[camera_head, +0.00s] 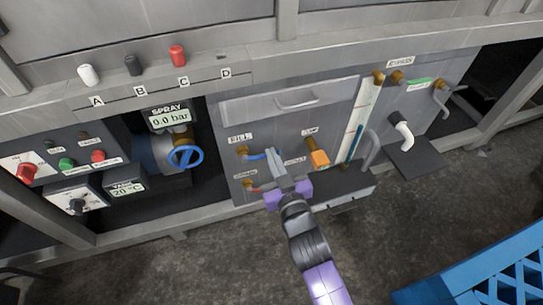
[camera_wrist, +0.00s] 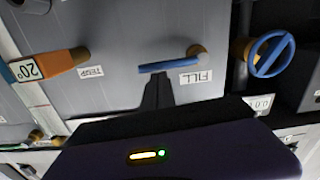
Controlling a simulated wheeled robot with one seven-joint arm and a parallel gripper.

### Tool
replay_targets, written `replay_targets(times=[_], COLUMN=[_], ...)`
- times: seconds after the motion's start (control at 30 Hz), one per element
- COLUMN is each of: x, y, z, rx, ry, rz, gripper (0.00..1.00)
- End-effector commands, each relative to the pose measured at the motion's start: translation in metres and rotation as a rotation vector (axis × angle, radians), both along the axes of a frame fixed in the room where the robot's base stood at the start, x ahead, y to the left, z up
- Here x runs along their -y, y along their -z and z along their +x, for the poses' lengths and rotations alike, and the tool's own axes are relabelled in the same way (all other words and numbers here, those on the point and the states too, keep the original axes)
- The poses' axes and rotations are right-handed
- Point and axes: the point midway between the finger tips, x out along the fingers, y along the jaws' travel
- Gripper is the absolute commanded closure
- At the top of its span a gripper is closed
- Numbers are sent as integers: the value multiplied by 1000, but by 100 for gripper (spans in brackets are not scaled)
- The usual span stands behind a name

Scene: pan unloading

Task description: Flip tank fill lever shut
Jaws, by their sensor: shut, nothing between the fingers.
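The fill lever (camera_wrist: 168,66) is a blue bar on a brass valve, beside a FILL label, on the grey panel. In the wrist view it lies nearly level, running left from its brass pivot. In the head view the blue lever (camera_head: 257,157) shows right of its brass fitting, under the FILL label. My gripper (camera_head: 276,158) is in front of the panel at the lever's free end, and its fingers are shut with nothing between them. In the wrist view the dark fingertips (camera_wrist: 158,78) are just beside the bar; I cannot tell whether they touch it.
An orange-handled TEMP valve (camera_head: 318,157) is right of the gripper. A red lever (camera_head: 257,187) sits below the fill lever. A blue handwheel (camera_head: 185,155) stands to the left. A sight tube (camera_head: 361,118) and a bypass valve (camera_head: 417,83) are farther right. A blue crate (camera_head: 490,270) is on the floor.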

Motion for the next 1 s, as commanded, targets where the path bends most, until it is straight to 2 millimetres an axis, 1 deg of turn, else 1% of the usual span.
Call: replay_targets(times=[0.3,0.73,0.87,1.0], x=[1,2,1,0], y=[4,4,-6,-27], z=[0,0,2,6], rx=[-1,-4,-3,1], ry=[1,1,1,1], rz=[-3,-5,-5,-4], gripper=[100,100,100,100])
